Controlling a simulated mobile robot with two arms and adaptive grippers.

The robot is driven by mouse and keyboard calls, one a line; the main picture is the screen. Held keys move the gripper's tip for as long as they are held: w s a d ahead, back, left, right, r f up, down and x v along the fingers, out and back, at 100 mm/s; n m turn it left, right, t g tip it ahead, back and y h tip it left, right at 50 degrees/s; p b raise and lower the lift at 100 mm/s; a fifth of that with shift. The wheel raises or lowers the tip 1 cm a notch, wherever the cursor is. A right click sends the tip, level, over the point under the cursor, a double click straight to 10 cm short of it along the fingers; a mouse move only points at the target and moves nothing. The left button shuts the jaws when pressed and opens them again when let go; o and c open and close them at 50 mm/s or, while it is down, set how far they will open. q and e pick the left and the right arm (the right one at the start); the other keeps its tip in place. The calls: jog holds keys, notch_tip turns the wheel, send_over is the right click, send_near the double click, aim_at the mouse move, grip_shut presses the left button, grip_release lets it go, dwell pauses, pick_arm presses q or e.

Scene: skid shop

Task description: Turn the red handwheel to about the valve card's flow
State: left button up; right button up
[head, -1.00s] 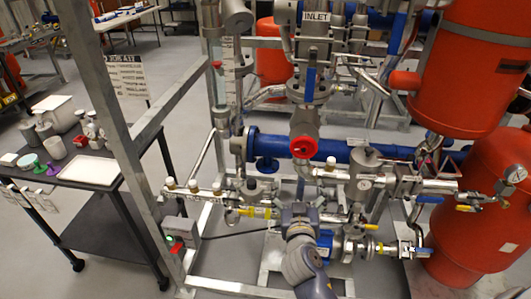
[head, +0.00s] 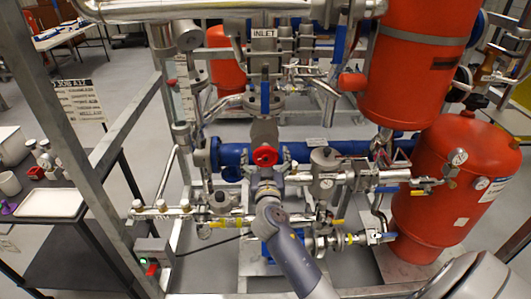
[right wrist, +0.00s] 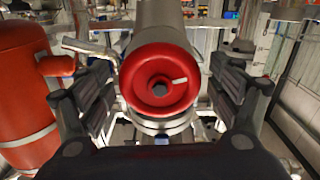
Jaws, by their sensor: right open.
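The red handwheel (head: 265,156) sits on the front of a grey valve body in the middle of the piping in the head view. In the right wrist view the handwheel (right wrist: 142,95) faces the camera, with a dark centre nut and a white mark pointing right and slightly up. My right gripper (right wrist: 162,84) is open, one finger on each side of the wheel, with gaps visible. In the head view my right gripper (head: 266,182) is just below the wheel. A small white card (head: 316,142) lies by the blue pipe; its text is unreadable. My left gripper is not in view.
An INLET plate (head: 264,33) is above the wheel. Blue pipe (head: 300,151) runs behind it. Red tanks (head: 440,190) stand at the right. A grey frame post (head: 48,110) and a dark cart (head: 60,255) are at the left.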

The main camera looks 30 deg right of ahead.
jog(key=shift+w+d, duration=0.15)
jog(key=shift+w, duration=0.1)
jog(key=c, duration=1.1)
jog(key=shift+o, duration=0.2)
jog(key=shift+f+n+b, duration=0.1)
jog(key=shift+n+b, duration=0.3)
jog(key=shift+b, duration=0.05)
jog(key=shift+n, duration=0.5)
jog(key=o, duration=1.1)
jog(key=shift+c, duration=0.2)
